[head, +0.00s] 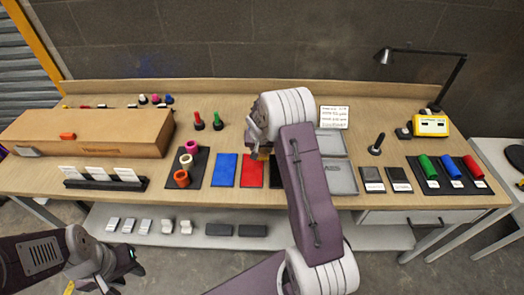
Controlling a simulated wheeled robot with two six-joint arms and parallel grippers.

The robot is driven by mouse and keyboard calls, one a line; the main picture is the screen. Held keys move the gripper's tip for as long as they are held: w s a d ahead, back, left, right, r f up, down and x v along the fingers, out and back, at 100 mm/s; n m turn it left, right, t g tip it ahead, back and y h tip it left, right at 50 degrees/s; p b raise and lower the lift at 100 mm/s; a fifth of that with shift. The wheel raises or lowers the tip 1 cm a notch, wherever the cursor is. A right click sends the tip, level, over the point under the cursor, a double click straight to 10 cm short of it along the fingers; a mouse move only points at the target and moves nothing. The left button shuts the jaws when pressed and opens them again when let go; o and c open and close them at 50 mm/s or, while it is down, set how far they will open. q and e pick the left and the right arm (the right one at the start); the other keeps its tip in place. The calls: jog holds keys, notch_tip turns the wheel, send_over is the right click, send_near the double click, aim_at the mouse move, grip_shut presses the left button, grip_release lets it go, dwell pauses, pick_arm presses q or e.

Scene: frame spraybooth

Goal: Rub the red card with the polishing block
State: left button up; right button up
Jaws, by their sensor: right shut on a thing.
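The red card (252,172) lies flat on the workbench, right of a blue card (226,170). My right gripper (258,146) is over the far end of the red card. It is shut on a small tan block (264,155), seemingly the polishing block, mostly hidden by the gripper and arm. I cannot tell whether the block touches the card. My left gripper (128,264) is low at the left, in front of the bench and away from the cards; its finger opening is not clear.
My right arm covers part of a black card and grey trays (339,178). A black mat with coloured rings (182,179) lies left of the cards. Red and green upright pieces (218,122) stand behind. A long cardboard box (90,132) fills the left; a lamp (450,82) stands right.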

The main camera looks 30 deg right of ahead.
notch_tip(320, 180, up, 4)
jog(key=shift+d+f+p, duration=0.1)
jog(key=shift+f+p, duration=0.05)
jog(key=shift+p, duration=1)
jog(key=shift+r+p, duration=0.4)
jog(key=shift+r, duration=0.2)
jog(key=shift+f, duration=0.1)
